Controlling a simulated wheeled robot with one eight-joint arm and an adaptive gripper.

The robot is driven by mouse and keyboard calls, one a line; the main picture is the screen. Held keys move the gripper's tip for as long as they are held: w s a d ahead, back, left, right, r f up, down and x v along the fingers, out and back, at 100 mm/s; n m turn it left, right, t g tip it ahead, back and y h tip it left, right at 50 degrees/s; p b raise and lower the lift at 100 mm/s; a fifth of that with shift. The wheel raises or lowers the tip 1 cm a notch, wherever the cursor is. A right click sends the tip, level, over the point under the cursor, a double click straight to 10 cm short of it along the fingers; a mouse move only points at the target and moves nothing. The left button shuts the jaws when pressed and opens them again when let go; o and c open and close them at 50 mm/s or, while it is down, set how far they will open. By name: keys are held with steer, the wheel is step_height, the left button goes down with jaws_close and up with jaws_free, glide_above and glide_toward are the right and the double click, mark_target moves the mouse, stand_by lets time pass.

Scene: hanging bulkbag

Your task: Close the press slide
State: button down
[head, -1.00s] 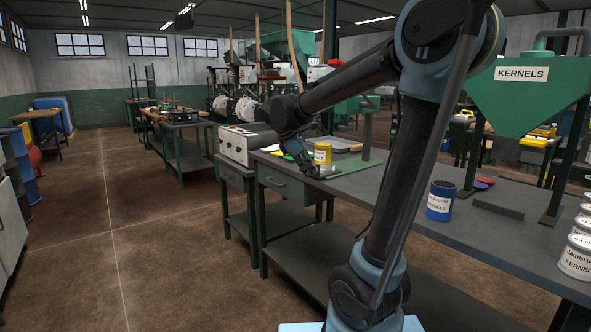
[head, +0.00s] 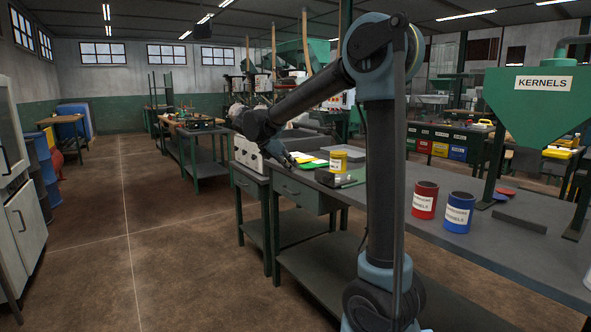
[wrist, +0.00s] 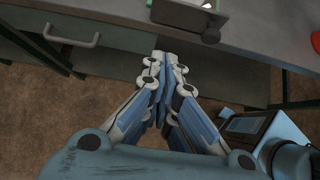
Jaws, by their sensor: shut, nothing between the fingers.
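My gripper (wrist: 166,62) points toward the workbench edge in the wrist view, its fingers together with nothing between them. In the head view my gripper (head: 291,162) is small, at the bench's front edge, left of a yellow can. A grey metal piece (wrist: 184,14) with a dark round knob (wrist: 210,35) sits on the bench top beyond the fingertips, apart from them. It may be part of the press slide; I cannot tell its state. In the head view a small dark block (head: 336,178) stands on the bench before the can.
The workbench (head: 420,205) carries a yellow can (head: 338,163), a red can (head: 424,202), a blue can (head: 458,214) and a green KERNELS hopper (head: 540,100). A drawer with a handle (wrist: 70,38) lies under the bench top. Open floor (head: 180,250) is at left.

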mark_target(335, 169)
steer(key=w+d+f, duration=0.5)
steer(key=d, duration=0.3)
steer(key=shift+w+f, duration=0.15)
steer(key=shift+f, duration=0.15)
steer(key=shift+d, duration=0.1)
steer(key=w+d, duration=0.2)
steer(key=d, duration=0.1)
steer(key=w+d, duration=0.3)
steer(key=d, duration=0.1)
steer(key=w+d, duration=0.2)
steer(key=d, duration=0.1)
steer(key=shift+w+d, duration=0.15)
steer(key=shift+d, duration=0.25)
steer(key=shift+w+d, duration=0.2)
steer(key=shift+d, duration=0.05)
steer(key=shift+r, duration=0.1)
